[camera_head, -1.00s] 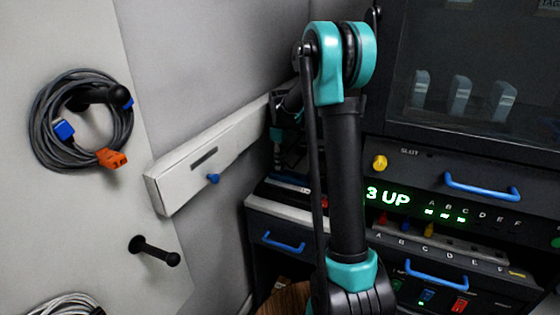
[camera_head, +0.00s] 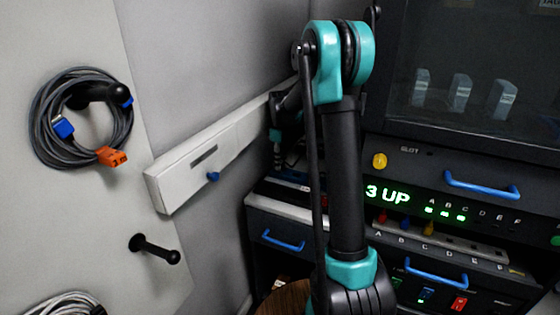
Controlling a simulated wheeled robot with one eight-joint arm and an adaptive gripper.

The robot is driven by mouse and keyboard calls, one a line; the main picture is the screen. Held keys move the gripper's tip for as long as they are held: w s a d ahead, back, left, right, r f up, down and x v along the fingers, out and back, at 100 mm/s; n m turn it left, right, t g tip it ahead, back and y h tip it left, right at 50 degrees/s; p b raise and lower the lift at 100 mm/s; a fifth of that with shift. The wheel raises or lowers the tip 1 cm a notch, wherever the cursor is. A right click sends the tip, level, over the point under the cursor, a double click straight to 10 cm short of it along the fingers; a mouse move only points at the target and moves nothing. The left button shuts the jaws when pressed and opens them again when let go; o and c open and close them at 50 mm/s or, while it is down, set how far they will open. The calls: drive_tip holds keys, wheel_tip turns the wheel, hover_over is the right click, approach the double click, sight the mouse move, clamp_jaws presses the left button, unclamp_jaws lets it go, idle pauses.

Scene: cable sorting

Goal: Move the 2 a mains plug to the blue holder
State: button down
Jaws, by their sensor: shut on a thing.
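My gripper (camera_head: 277,136) is small and mostly hidden behind my own arm, above the dark bench at the centre left. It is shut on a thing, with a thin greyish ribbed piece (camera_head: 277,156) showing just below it. This may be part of the 2 A mains plug and its cable, but the plug's body cannot be made out. I cannot pick out the blue holder with certainty; my arm covers part of the bench top.
A coiled grey cable (camera_head: 42,132) with blue and orange connectors hangs on a wall peg. An empty black peg (camera_head: 155,250) is below. A white box (camera_head: 172,190) with a blue knob juts from the wall. A dark cabinet (camera_head: 415,160) with blue-handled drawers stands right.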

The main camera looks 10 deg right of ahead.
drive_tip(key=shift+f, duration=0.45)
idle(0.6)
drive_tip(key=c, duration=1.1)
unclamp_jaws()
drive_tip(key=shift+c, duration=0.2)
drive_tip(key=shift+o, duration=0.2)
drive_tip(key=o, duration=0.5)
drive_tip(key=shift+c, duration=0.2)
drive_tip(key=shift+r, duration=0.1)
drive_tip(key=shift+r, duration=3.45)
